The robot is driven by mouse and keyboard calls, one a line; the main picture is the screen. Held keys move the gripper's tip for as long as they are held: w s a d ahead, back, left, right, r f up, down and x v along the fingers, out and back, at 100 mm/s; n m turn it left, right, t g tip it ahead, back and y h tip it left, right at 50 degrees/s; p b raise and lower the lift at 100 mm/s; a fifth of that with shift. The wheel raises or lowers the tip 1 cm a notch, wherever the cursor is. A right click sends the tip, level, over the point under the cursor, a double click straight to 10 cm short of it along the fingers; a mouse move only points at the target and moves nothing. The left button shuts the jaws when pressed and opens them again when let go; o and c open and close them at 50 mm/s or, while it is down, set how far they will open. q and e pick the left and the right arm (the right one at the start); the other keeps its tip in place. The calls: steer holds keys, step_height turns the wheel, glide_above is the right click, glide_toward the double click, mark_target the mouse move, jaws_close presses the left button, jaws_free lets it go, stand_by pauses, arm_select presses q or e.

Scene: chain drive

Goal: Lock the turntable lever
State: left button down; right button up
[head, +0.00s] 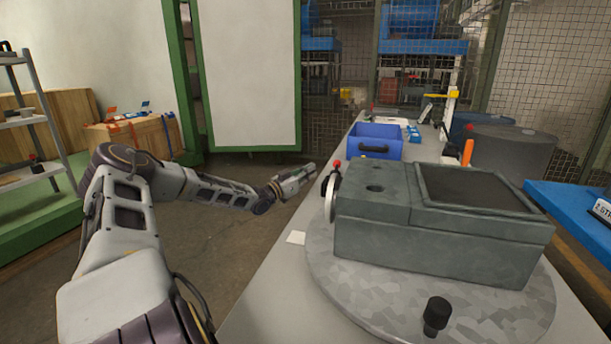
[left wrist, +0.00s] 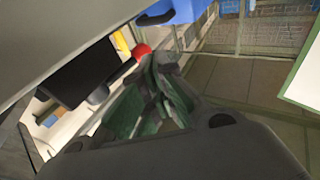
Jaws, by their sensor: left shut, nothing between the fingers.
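The round grey turntable (head: 345,300) lies on the bench and carries a heavy grey block (head: 430,250). A dark lever with a red ball knob (head: 337,164) stands at the block's far left side; the knob also shows in the left wrist view (left wrist: 141,51). Its lower part is hidden in the head view. A black knob (head: 437,313) stands upright on the turntable's near edge. My left gripper (head: 312,169) is shut and empty, just left of the red knob; I cannot tell whether they touch. Its fingers (left wrist: 150,95) look close to the knob. My right gripper is out of view.
Floor left of the bench is clear.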

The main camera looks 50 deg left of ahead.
arm_select(q)
steer(key=shift+s+a+f, duration=0.1)
steer(key=shift+s, duration=0.75)
steer(key=shift+s, duration=0.1)
